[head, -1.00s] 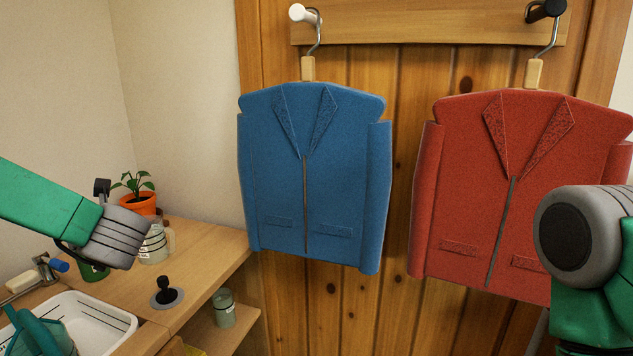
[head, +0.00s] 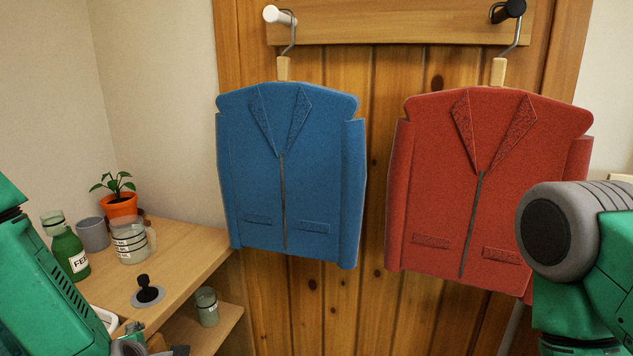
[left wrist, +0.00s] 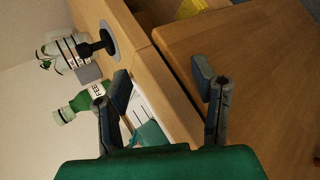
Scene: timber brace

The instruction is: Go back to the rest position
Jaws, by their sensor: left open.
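My left gripper shows in the left wrist view (left wrist: 163,84) with its two dark fingers spread apart and nothing between them. In the head view my left arm comes in at the lower left, and part of the left gripper (head: 148,347) shows at the bottom edge by the counter's front. A large joint of my right arm is at the right of the head view; my right gripper is out of the picture. A blue jacket (head: 265,180) and a red jacket (head: 450,200) hang on hangers against the wooden panel, apart from both arms.
The wooden counter (head: 185,250) holds a green bottle (head: 70,250), a grey cup (head: 93,234), a glass jug (head: 130,242), a potted plant (head: 119,205) and a black-knobbed stopper (head: 147,292). A small jar (head: 206,307) stands on the shelf below.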

